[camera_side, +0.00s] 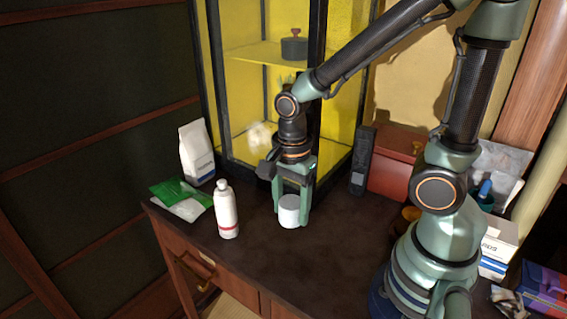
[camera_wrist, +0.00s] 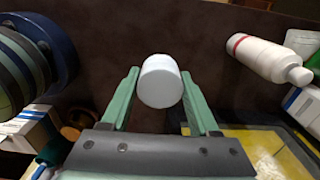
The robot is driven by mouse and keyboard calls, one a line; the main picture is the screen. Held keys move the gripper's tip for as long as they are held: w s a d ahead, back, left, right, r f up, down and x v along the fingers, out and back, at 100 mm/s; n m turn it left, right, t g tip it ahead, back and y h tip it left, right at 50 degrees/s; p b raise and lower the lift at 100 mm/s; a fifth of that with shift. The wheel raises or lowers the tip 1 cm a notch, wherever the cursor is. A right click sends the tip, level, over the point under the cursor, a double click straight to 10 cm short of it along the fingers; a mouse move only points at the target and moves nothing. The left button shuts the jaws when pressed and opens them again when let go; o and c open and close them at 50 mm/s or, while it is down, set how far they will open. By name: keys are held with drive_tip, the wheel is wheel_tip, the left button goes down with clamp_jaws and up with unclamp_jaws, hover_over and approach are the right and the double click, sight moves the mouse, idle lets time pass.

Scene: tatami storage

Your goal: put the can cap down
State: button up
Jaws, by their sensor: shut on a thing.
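The can cap (camera_side: 289,212) is a plain white short cylinder. My gripper (camera_side: 293,205) points down over the dark desk and is shut on it, with one green finger on each side. In the wrist view the can cap (camera_wrist: 161,82) sits between the fingertips of my gripper (camera_wrist: 160,84). Its lower edge is at or very close to the desk top (camera_side: 260,256); I cannot tell whether it touches.
A white bottle with a red band (camera_side: 226,210) stands to the left. Behind it are a white bag (camera_side: 196,152) and a green packet (camera_side: 180,192). A glass cabinet (camera_side: 215,90) stands behind my gripper, with a red box (camera_side: 393,165) to its right. The desk front is clear.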

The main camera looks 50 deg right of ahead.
sight(290, 256)
drive_tip(key=shift+f, duration=5.6)
drive_tip(key=shift+f, duration=0.1)
drive_tip(key=o, duration=1.3)
wheel_tip(290, 256, up, 12)
drive_tip(key=shift+r, duration=0.1)
drive_tip(key=r+n+t, duration=0.1)
drive_tip(key=r+n, duration=0.1)
drive_tip(key=n, duration=0.1)
drive_tip(key=w+d+r+n+t, duration=0.1)
drive_tip(key=r+n, duration=0.1)
drive_tip(key=r+n+t, duration=0.1)
drive_tip(key=r+n, duration=0.1)
drive_tip(key=n, duration=0.1)
drive_tip(key=shift+w+d+r+n, duration=0.25)
drive_tip(key=shift+w+n, duration=0.05)
drive_tip(key=shift+d+r+n+t, duration=0.25)
drive_tip(key=shift+r+n+t, duration=0.2)
drive_tip(key=shift+r+n, duration=0.85)
drive_tip(key=shift+d+r+n+t, duration=0.35)
drive_tip(key=shift+r+n, duration=0.3)
drive_tip(key=shift+n, duration=1.2)
drive_tip(key=shift+d+r+n+t, duration=0.15)
drive_tip(key=shift+r+n+t, duration=0.35)
drive_tip(key=shift+r+n, duration=0.8)
